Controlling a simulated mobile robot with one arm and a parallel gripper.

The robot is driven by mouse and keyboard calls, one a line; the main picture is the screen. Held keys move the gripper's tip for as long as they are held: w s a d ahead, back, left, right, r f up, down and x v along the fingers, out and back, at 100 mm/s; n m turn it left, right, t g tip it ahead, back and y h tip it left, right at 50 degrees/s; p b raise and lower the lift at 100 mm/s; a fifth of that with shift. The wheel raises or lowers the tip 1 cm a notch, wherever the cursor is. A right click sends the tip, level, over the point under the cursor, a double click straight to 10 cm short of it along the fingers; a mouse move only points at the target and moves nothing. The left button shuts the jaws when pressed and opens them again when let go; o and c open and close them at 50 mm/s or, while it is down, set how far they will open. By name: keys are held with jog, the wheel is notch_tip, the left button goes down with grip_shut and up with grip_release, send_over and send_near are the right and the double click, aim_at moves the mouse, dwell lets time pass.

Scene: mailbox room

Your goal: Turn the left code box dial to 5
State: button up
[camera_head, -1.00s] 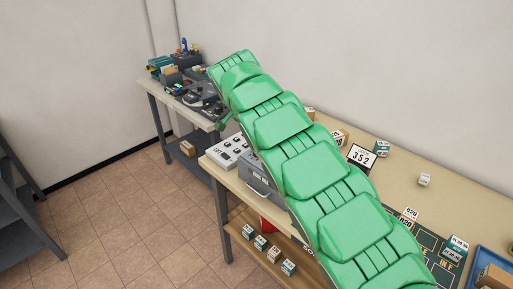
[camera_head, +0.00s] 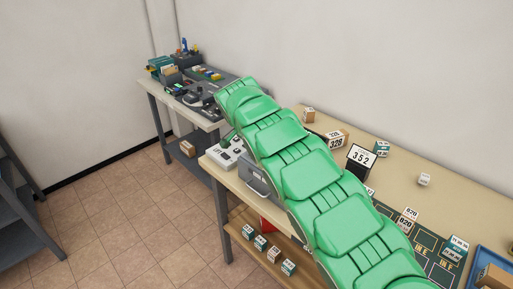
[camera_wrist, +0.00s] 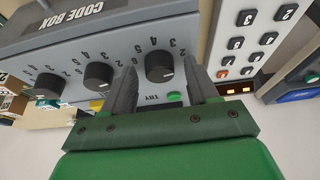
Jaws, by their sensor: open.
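In the wrist view the grey code box (camera_wrist: 190,28) fills the top, with a row of black dials ringed by numbers. My gripper (camera_wrist: 160,78) is open, its two dark fingers on either side of the dial at the right end of the row (camera_wrist: 159,66). I cannot tell whether they touch it. The middle dial (camera_wrist: 98,75) is just outside the left finger, and another dial (camera_wrist: 48,84) is further left. A green TRY button (camera_wrist: 174,96) shows between the fingers. I cannot read the dial settings surely. In the head view my arm covers most of the code box (camera_head: 257,180).
A keypad box (camera_wrist: 240,45) stands close at the right of the wrist view; it also shows in the head view (camera_head: 224,155). Another table (camera_head: 150,86) stands beyond.

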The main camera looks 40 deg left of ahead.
jog(key=c, duration=1)
